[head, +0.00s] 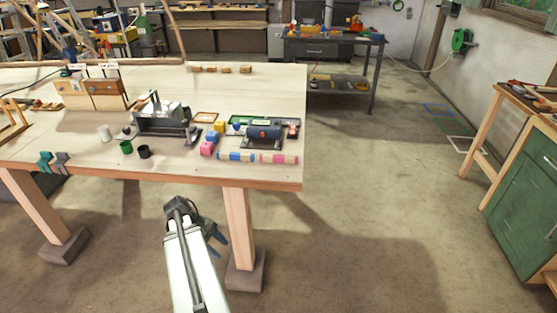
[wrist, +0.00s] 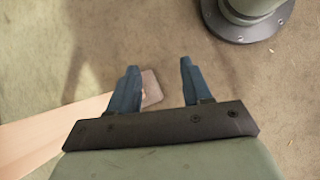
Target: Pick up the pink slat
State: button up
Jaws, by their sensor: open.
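On the workbench, a short pink piece with pale wood-coloured ends (head: 278,159) lies along the front edge near the right corner. A smaller pink block (head: 208,148) sits to its left. At this size I cannot tell for sure which is the pink slat, or whether either is bent. My gripper (head: 216,237) is in front of the bench, below its top and apart from both pink pieces. In the wrist view my gripper (wrist: 159,66) has its two blue-grey fingers spread with nothing held, above the floor. No pink piece shows there.
The workbench (head: 75,151) also carries a blue-banded piece (head: 235,156), a grey metal device (head: 160,119), small cups and a dark tool. Its front leg (head: 238,215) stands close to my gripper. A green cabinet (head: 525,195) is at the right. The floor between is clear.

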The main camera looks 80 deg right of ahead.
jog(key=s+d+r+m+y, duration=0.15)
jog(key=s+d+r, duration=0.35)
jog(key=s+r, duration=0.65)
jog(key=s+d+r+m+y, duration=0.15)
jog(key=s+d+r, duration=0.5)
jog(key=s, duration=0.75)
jog(key=d+r, duration=0.2)
jog(key=w+d+r+n+t+h, duration=0.1)
jog(key=d+r, duration=0.1)
jog(key=r, duration=0.1)
jog(key=d+r+t+h, duration=0.1)
jog(key=d+r, duration=0.1)
jog(key=shift+w+r+n, duration=0.35)
jog(key=shift+w+n, duration=0.05)
jog(key=w+d+r+n+t+h, duration=0.1)
jog(key=w+d+r+n+t, duration=0.35)
jog(key=d+r, duration=0.45)
send_over(279, 156)
jog(key=f, duration=0.6)
jog(key=shift+w+a, duration=0.1)
jog(key=shift+w, duration=0.1)
jog(key=shift+s+f, duration=0.15)
jog(key=shift+f, duration=3.15)
jog(key=shift+c, duration=0.2)
